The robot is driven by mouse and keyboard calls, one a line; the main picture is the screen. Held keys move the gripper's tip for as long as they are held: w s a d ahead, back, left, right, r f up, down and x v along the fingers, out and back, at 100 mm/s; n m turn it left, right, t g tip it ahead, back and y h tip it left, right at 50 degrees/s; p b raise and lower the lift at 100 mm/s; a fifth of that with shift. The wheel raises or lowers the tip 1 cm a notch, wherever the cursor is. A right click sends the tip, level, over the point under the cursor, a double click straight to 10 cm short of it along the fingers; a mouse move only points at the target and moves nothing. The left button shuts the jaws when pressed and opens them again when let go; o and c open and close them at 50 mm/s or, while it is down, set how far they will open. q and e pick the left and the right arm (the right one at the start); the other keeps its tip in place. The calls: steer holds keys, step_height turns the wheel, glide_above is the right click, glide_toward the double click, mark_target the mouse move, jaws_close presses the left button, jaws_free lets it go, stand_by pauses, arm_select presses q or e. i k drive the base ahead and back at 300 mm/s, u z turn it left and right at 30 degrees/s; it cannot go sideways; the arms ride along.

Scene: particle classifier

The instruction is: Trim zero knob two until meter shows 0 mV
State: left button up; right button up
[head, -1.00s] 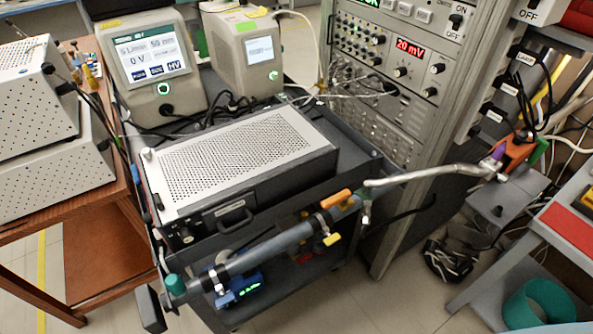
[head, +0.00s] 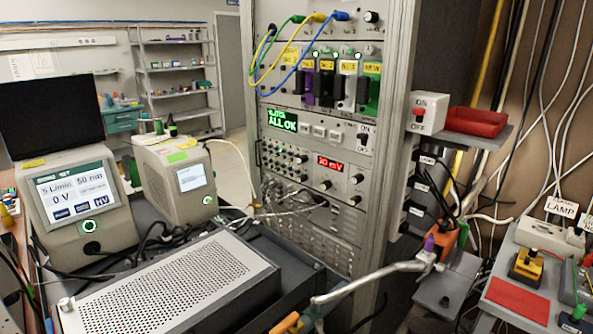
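The meter (head: 330,163) is a small red display on a grey panel in the middle of the instrument rack. It appears to read 20 mV, though the first digit is blurred. A black knob (head: 357,179) sits to its right. Another knob (head: 326,185) is below the display, and a third knob (head: 354,200) is at lower right. Their labels are too small to read, so I cannot tell which is zero knob two. Neither of my grippers is in view, and nothing touches the knobs.
The rack (head: 375,120) also carries a green "ALL OK" display (head: 283,120) and an ON/OFF switch (head: 363,137). A perforated instrument box (head: 175,285) and a bent metal tube (head: 370,277) stand in front of the rack's lower part. A grey side table (head: 550,270) is at right.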

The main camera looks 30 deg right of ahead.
mark_target(357, 179)
steer(key=z, duration=1.35)
